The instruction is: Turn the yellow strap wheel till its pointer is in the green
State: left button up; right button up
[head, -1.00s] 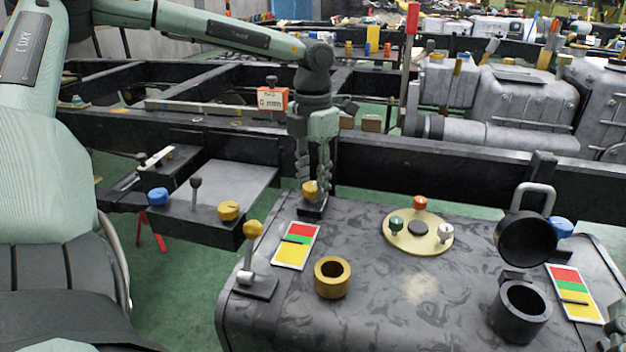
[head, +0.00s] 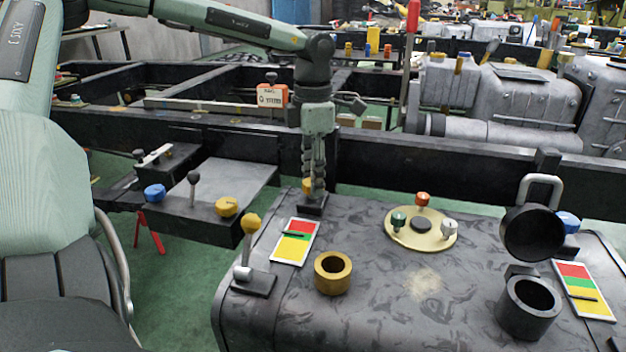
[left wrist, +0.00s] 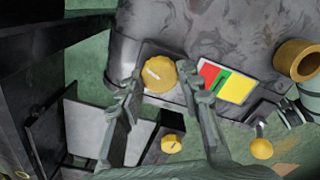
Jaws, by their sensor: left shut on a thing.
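The yellow strap wheel (left wrist: 160,74) has a pale mark on its face and sits on a small dark block at the back left corner of the dark tank. In the head view it is mostly hidden by the fingers (head: 307,187). My left gripper (head: 314,180) points straight down, shut on the wheel; the wrist view shows a finger (left wrist: 161,78) on either side of it. Beside it lies a gauge card (head: 290,251) with red, green and yellow bands. Its dark pointer (head: 293,234) appears on the green band, close to the red edge. My right gripper is not in view.
A yellow-knobbed lever (head: 251,224) and a brass ring (head: 333,273) stand near the card. A round plate with coloured knobs (head: 421,243) and a black filler neck (head: 527,306) lie right. A dark side bracket (head: 200,215) carries another yellow knob (head: 227,207).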

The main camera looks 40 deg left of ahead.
pick_arm(q)
jog(key=shift+m, duration=0.9)
jog(key=o, duration=1.2)
jog(key=shift+c, duration=0.2)
notch_tip(320, 180, up, 12)
